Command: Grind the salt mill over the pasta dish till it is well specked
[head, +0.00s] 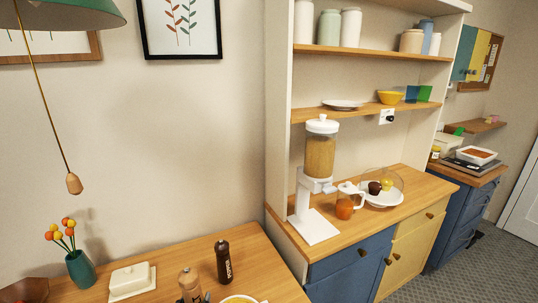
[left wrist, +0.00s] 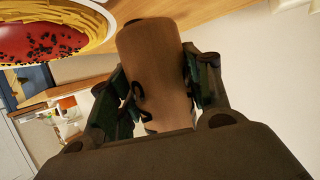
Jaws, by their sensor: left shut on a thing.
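The salt mill (left wrist: 152,55) is a light wooden cylinder with dark lettering. My left gripper (left wrist: 160,88) is shut around its body, one finger on each side. In the head view the salt mill (head: 188,283) shows at the bottom edge, its lower part cut off. The pasta dish (left wrist: 98,10) is at the top left of the left wrist view: yellow pasta around red sauce with many dark specks. In the head view only a sliver of the pasta dish (head: 240,299) shows, just right of the mill. The mill's grinding end is hard to see. My right gripper is out of view.
A dark pepper mill (head: 223,262) stands on the wooden table (head: 272,275) behind the dish. A white butter dish (head: 131,280) and a teal vase (head: 80,268) of flowers stand to the left. A lamp pull (head: 73,183) hangs above. The table's right side is bare.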

